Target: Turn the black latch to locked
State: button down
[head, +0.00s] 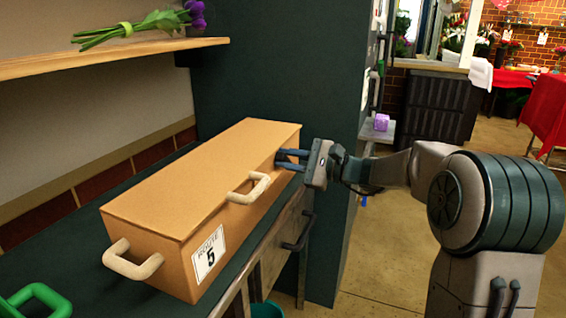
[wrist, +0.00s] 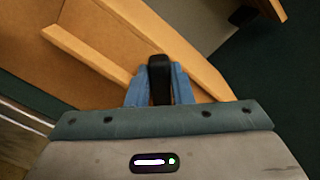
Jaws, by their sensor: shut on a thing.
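The black latch (wrist: 160,80) shows in the wrist view between the two blue fingers of my gripper (wrist: 160,90). The fingers are shut on it from both sides. Behind it is the tan face of the box (wrist: 100,55). In the head view my gripper (head: 291,159) reaches the far right end of the long tan box (head: 195,175), at its right-hand side. The latch is hidden there behind the fingers. I cannot tell which way the latch points relative to locked.
A shelf (head: 110,58) with purple flowers is above. A dark green panel (head: 275,75) stands behind.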

dwell(0.3)
jog(key=c, duration=1.3)
grip_release()
jog(key=shift+p+v, duration=0.35)
jog(key=shift+v, duration=3.75)
jog(key=shift+a+r, duration=0.1)
